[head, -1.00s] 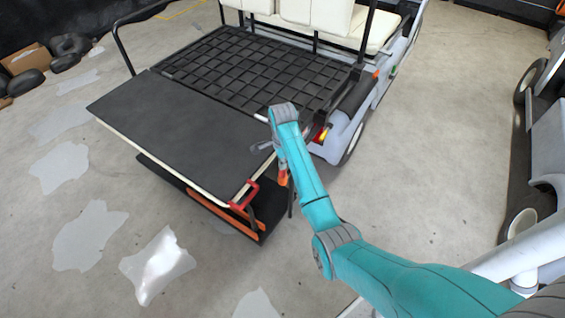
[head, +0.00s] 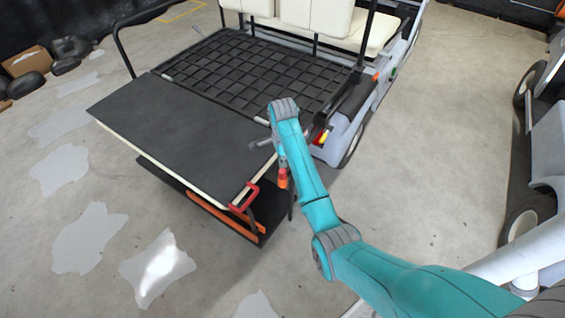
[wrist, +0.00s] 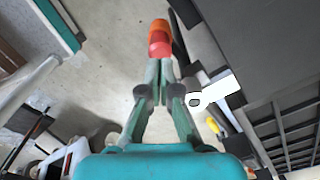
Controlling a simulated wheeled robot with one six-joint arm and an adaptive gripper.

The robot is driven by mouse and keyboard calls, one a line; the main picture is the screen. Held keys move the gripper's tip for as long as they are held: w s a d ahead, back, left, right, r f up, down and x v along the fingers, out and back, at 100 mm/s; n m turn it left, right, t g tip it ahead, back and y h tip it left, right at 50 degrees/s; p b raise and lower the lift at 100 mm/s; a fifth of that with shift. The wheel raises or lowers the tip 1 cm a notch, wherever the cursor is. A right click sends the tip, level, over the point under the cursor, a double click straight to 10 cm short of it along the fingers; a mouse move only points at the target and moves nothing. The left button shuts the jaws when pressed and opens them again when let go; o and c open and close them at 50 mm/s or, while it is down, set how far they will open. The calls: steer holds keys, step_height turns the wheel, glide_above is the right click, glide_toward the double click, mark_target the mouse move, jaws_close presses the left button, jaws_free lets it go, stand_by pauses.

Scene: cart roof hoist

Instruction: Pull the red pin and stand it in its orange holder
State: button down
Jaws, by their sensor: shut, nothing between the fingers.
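The red pin (wrist: 159,46) shows as a short red piece just beyond my fingertips in the wrist view. The orange holder (wrist: 160,27) is in line with it on its far side, and the pin looks seated in it. In the head view the holder (head: 283,184) is a small orange piece below my wrist, beside the cart's rear corner. My gripper (wrist: 159,61) is shut and empty, its fingertips close together at the red piece. I cannot tell whether they touch it. In the head view the fingers are mostly hidden by my arm.
The cart's dark flat deck (head: 185,135) lies left of my arm, with a red bracket (head: 244,198) at its near corner. A white lever with a hole (wrist: 212,92) sits close right of my fingers. Concrete floor (head: 430,180) is open to the right.

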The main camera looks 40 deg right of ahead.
mark_target(282, 170)
step_height(282, 170, up, 4)
steer(key=shift+f, duration=3.15)
steer(key=shift+f, duration=0.35)
steer(key=shift+r, duration=1.5)
